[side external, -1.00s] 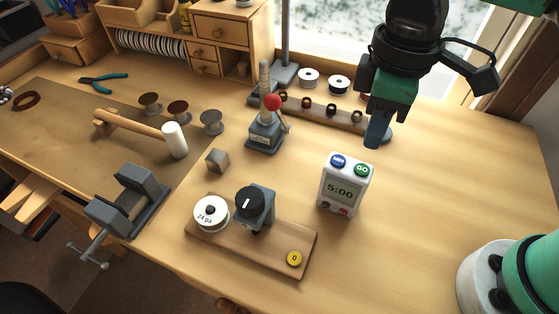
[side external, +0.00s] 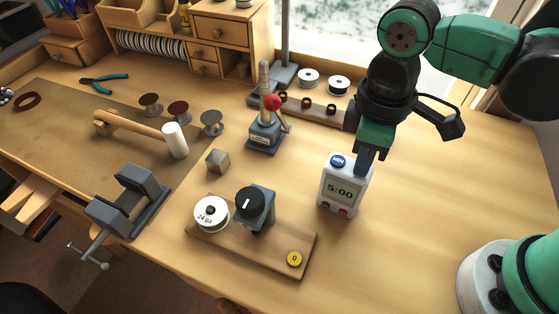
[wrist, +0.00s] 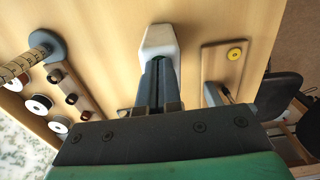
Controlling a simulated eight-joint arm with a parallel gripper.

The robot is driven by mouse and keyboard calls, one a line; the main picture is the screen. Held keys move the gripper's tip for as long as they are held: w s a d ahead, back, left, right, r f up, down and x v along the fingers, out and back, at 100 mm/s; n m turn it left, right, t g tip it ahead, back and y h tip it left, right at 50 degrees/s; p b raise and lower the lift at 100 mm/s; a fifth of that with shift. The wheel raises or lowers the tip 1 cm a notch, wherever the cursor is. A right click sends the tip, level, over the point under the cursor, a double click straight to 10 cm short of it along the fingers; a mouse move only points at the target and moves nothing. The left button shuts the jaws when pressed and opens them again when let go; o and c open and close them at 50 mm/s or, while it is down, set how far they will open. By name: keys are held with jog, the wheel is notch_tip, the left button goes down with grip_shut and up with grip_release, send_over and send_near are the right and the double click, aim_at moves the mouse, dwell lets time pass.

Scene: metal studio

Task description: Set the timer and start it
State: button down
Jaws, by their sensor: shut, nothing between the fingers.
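The white timer (side external: 341,190) stands upright on the bench in the side view. Its screen reads 5:00. The blue MIN button (side external: 338,161) shows on its top left, and red and dark buttons sit along the bottom. My gripper (side external: 362,170) is shut and empty, with its fingertips at the timer's top right, where they cover the green GO button. I cannot tell whether they press it. In the wrist view the timer (wrist: 160,40) lies just beyond the shut fingers (wrist: 158,70), which hide its buttons.
A wooden board (side external: 270,257) with a wire spool (side external: 211,213), a black dial (side external: 250,202) and a yellow button (side external: 294,258) lies left of the timer. A red-knobbed press (side external: 265,130) stands behind. The bench right of the timer is clear.

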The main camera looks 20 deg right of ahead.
jog(key=shift+f, duration=0.5)
jog(key=shift+r, duration=0.1)
notch_tip(320, 180, up, 9)
jog(key=shift+w, duration=0.15)
dwell(0.3)
dwell(0.5)
